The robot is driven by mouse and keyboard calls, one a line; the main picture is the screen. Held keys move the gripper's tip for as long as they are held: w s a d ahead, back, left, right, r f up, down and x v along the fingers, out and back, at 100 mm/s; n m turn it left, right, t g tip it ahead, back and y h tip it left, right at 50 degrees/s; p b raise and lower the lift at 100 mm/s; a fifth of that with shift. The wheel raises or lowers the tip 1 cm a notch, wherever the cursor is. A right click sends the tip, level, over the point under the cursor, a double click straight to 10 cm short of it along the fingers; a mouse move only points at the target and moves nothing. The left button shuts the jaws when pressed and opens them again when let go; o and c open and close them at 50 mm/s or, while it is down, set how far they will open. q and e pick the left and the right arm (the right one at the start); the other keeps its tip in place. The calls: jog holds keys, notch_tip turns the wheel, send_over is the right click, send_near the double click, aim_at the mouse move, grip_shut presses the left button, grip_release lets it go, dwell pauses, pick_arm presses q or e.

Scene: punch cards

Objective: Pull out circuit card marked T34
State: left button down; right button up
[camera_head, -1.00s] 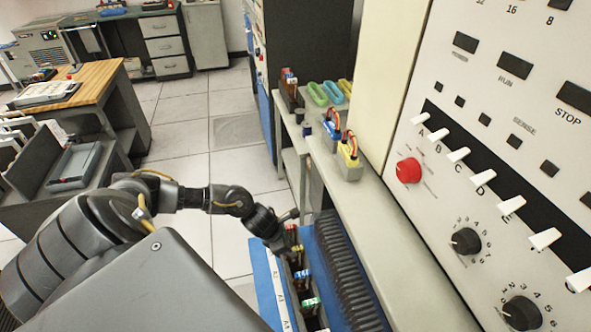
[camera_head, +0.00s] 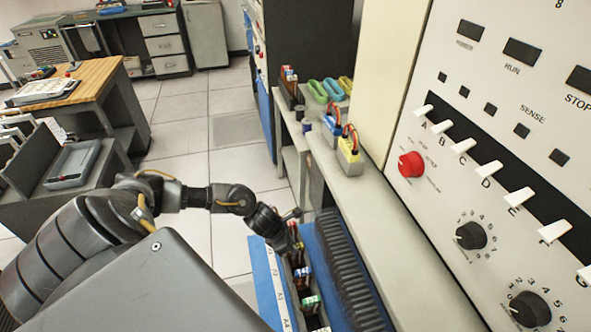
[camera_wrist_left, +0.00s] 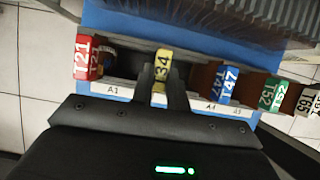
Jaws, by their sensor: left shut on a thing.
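The card marked T34 (camera_wrist_left: 163,66) has a yellow tab and sits in the blue rack (camera_wrist_left: 135,24) between the red T21 card (camera_wrist_left: 83,57) and the blue T47 card (camera_wrist_left: 228,83) in the left wrist view. My left gripper (camera_wrist_left: 163,95) is shut on the yellow tab of T34, with a finger on each side. In the head view my left gripper (camera_head: 292,245) is down at the far end of the rack and mostly hides T34. Whether the card is raised is hard to tell. My right gripper is not in view.
Green T52 (camera_wrist_left: 271,93) and white T65 (camera_wrist_left: 305,101) cards stand farther along the row. A dark ribbed block (camera_head: 345,265) runs beside the row. The grey console ledge (camera_head: 385,225) with a yellow box (camera_head: 350,160) is on the right.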

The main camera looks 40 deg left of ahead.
pick_arm(q)
jog(key=shift+r, duration=0.1)
jog(key=shift+r+p, duration=3.3)
jog(key=shift+r, duration=1.2)
notch_tip(320, 180, up, 6)
jog(key=p, duration=0.4)
notch_tip(320, 180, up, 6)
jog(key=p, duration=0.4)
